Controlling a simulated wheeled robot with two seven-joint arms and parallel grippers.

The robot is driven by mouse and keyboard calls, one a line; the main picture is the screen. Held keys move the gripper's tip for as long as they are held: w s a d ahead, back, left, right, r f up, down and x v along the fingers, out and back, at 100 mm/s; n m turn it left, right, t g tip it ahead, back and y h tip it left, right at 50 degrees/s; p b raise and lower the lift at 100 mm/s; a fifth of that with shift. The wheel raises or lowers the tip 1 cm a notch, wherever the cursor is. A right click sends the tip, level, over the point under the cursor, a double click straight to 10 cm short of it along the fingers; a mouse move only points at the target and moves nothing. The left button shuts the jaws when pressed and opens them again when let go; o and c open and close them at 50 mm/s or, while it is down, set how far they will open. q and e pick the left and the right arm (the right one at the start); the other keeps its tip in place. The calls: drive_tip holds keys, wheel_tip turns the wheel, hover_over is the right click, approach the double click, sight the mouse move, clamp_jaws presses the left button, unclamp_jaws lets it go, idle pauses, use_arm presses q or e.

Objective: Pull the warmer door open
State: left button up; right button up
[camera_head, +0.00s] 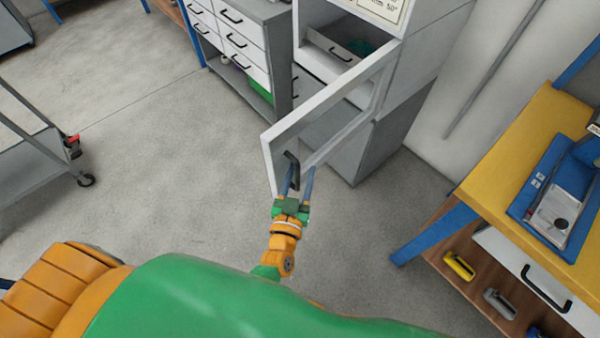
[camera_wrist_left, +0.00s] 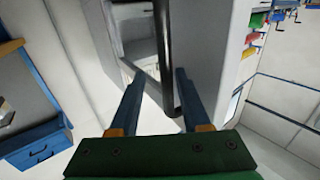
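The warmer (camera_head: 428,48) is a pale cabinet at the top right of the head view. Its white-framed door (camera_head: 325,98) with a see-through panel stands swung well out from the body. A dark handle (camera_head: 291,158) sits near the door's free edge; it also shows in the left wrist view (camera_wrist_left: 166,50). My left gripper (camera_head: 298,170) is at this handle, its blue fingers apart. In the left wrist view the gripper (camera_wrist_left: 159,76) has the handle's dark bar between its fingers, closer to the right finger, with a visible gap on the left. My right gripper is out of view.
A yellow-topped bench (camera_head: 500,135) with a blue tray stands at the right. A grey drawer unit (camera_head: 280,40) is left of the warmer. A cart (camera_head: 30,165) is at the far left. The floor between is clear.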

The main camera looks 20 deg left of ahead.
use_arm(q)
drive_tip(key=shift+s, duration=0.1)
drive_tip(key=s, duration=0.7)
drive_tip(key=shift+d, duration=0.25)
drive_tip(key=shift+f, duration=0.1)
drive_tip(key=s+f+m+g+h, duration=0.2)
drive_tip(key=s+f+g, duration=0.35)
drive_tip(key=f, duration=0.55)
drive_tip(key=s+f+m+g+h, duration=0.15)
drive_tip(key=s+f+g, duration=0.4)
drive_tip(key=f, duration=0.55)
drive_tip(key=s+a+f+g+y, duration=0.1)
drive_tip(key=s+a+f+g, duration=0.2)
drive_tip(key=s, duration=0.4)
drive_tip(key=s+a+f+g+y, duration=0.1)
drive_tip(key=s+a+f+g, duration=0.2)
drive_tip(key=s, duration=0.4)
drive_tip(key=a+f, duration=0.1)
drive_tip(key=a, duration=0.1)
drive_tip(key=shift+s+a, duration=0.3)
drive_tip(key=shift+s, duration=0.05)
